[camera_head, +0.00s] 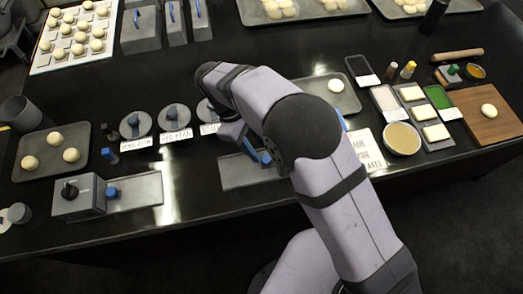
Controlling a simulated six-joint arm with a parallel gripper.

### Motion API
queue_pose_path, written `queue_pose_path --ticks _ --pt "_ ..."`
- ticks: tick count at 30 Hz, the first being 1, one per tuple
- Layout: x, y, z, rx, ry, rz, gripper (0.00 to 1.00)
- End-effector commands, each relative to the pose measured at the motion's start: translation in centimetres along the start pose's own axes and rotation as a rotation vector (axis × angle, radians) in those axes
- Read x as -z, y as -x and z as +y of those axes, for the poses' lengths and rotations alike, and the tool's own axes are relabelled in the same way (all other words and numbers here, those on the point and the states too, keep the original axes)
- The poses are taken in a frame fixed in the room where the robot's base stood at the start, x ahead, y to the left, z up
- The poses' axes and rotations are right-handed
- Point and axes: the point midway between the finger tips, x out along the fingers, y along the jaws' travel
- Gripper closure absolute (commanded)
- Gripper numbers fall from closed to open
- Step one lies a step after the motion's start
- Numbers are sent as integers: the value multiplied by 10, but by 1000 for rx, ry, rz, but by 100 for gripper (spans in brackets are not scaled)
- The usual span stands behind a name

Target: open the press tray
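A grey box (78,196) with a black knob stands at the front left of the black table. A blue knob (112,192) and a flat grey plate (141,189) are at its right side. A second flat grey tray (238,172) lies at the middle front edge, its right part hidden behind my arm. I cannot tell for sure which of these is the press tray. My gripper (252,148) is above the second tray, mostly hidden by my arm. A blue part shows there. Whether the fingers are open or touch anything cannot be seen.
A tray of dough balls (41,168) is at left. A round bowl (401,138), small trays and a wooden board (490,128) fill the right.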

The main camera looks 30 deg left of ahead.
Motion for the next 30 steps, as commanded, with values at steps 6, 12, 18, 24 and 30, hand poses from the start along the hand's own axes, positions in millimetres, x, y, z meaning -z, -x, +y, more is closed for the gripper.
queue_pose_path --ticks 6,12,18,24,30 --pt "-2 -25 0 2 -1 -3 66" --pt "-1 -36 0 -1 -1 0 66" --pt "0 -38 0 -1 -1 1 66" --pt "0 -37 0 0 -1 0 97" --pt "3 -36 -2 -1 0 0 100"
